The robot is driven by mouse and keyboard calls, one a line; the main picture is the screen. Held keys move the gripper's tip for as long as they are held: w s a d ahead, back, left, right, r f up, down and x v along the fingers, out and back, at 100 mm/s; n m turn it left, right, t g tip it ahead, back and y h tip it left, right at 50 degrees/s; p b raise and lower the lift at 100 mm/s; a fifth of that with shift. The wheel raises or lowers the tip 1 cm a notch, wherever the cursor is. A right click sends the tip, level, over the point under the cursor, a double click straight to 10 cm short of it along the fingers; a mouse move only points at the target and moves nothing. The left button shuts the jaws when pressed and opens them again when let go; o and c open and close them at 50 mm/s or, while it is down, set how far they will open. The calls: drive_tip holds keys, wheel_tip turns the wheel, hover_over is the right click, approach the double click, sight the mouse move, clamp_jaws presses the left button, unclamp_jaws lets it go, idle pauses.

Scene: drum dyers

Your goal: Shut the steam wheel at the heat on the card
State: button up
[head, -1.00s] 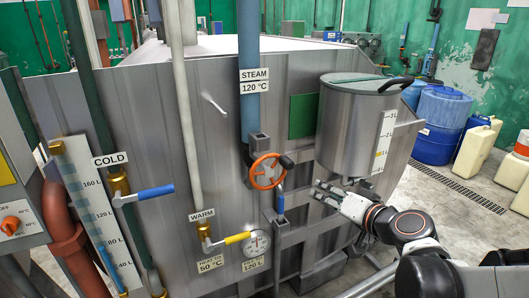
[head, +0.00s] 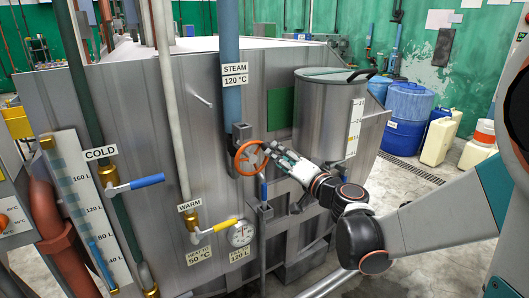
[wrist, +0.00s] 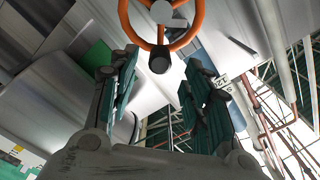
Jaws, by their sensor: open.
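The orange steam wheel (head: 236,161) sits on the blue steam pipe (head: 231,105), below a label reading STEAM 120 °C (head: 235,75). A card (head: 199,255) reads HEAT TO 50 °C. A round dial (head: 241,233) hangs near it; its needle is too small to read. My gripper (head: 270,151) is at the right side of the wheel. In the wrist view, my gripper (wrist: 160,88) is open, its fingers apart with nothing between them. The wheel (wrist: 127,27) and its dark knob (wrist: 160,60) show ahead, beyond the fingertips. Contact with the wheel cannot be told.
A blue cold lever (head: 138,185) and a yellow warm lever (head: 216,227) are to the left. A blue-handled valve (head: 263,190) is below the wheel. A metal drum (head: 322,120) stands close to the right. Blue barrels (head: 405,118) stand behind on open floor.

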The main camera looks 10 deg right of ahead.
sight(253, 158)
drive_tip(key=b+x, duration=0.1)
drive_tip(key=x, duration=0.5)
drive_tip(key=shift+w, duration=0.25)
clamp_jaws()
